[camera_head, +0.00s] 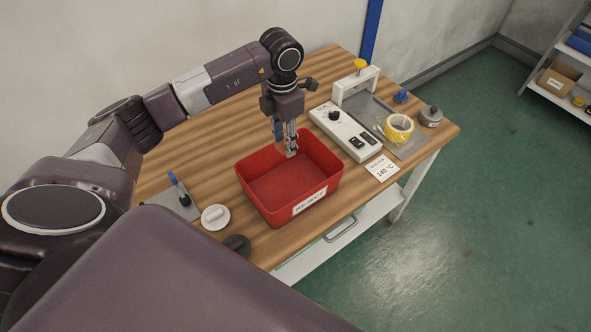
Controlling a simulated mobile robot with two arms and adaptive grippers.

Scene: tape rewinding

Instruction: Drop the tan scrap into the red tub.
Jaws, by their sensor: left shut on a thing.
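The red tub (262,197) stands on the wooden table, open at the top, with a white label on its front wall. Its visible floor looks empty. My left gripper (291,150) points down over the back part of the tub, with its fingertips at about rim height in the picture. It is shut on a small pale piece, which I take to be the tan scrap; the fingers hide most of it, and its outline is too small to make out. No other tan scrap shows on the table. My right gripper is not in view.
Right of the tub are a white control box (345,132), a grey plate with a yellow tape roll (398,127), and a white card (382,168). Left of it are a white round piece (215,217) and a blue-handled tool (178,187). A dark disc (237,244) lies near the front edge.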

